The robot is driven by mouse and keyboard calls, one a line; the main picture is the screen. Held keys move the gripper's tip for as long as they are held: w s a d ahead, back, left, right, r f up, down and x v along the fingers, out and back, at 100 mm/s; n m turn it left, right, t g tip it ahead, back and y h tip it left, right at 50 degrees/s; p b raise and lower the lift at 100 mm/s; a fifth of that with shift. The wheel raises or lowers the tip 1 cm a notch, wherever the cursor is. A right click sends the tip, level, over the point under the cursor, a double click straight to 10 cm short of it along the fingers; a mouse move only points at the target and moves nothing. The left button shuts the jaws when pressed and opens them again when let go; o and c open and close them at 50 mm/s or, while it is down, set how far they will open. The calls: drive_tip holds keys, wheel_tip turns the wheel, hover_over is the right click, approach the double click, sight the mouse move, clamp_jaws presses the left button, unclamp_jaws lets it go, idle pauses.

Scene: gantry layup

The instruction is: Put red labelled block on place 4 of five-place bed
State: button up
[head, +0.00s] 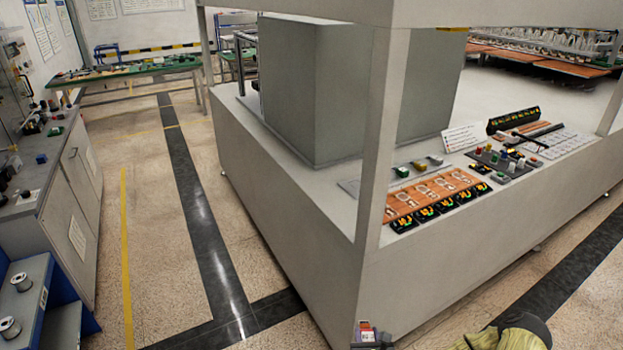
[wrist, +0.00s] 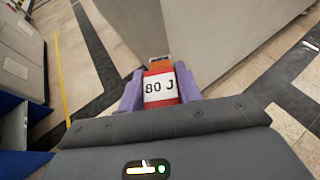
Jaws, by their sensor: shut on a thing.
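The red labelled block (wrist: 160,88) is in my gripper in the wrist view, with a white label reading "80 J". The purple fingers of my gripper (wrist: 160,94) press on its left and right sides. In the head view my gripper (head: 367,335) shows small at the bottom edge, low in front of the bench's near corner. The likely five-place bed is an orange board (head: 433,193) on the bench top, with pale outlined places and a row of black displays with yellow marks along its front. My gripper is well apart from it. The place numbers are too small to read.
A white bench (head: 300,240) with a corner post (head: 378,130) stands close by. A panel with coloured knobs (head: 500,160) lies right of the orange board. A large grey box (head: 320,90) stands behind. Open floor (head: 165,240) lies left, before a grey cabinet (head: 65,200).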

drive_tip(key=shift+a, duration=0.15)
drive_tip(key=shift+s+f, duration=0.1)
drive_tip(key=shift+f, duration=0.25)
drive_tip(key=f, duration=0.2)
drive_tip(key=s+f, duration=0.1)
drive_tip(key=f, duration=0.2)
drive_tip(key=shift+s, duration=0.2)
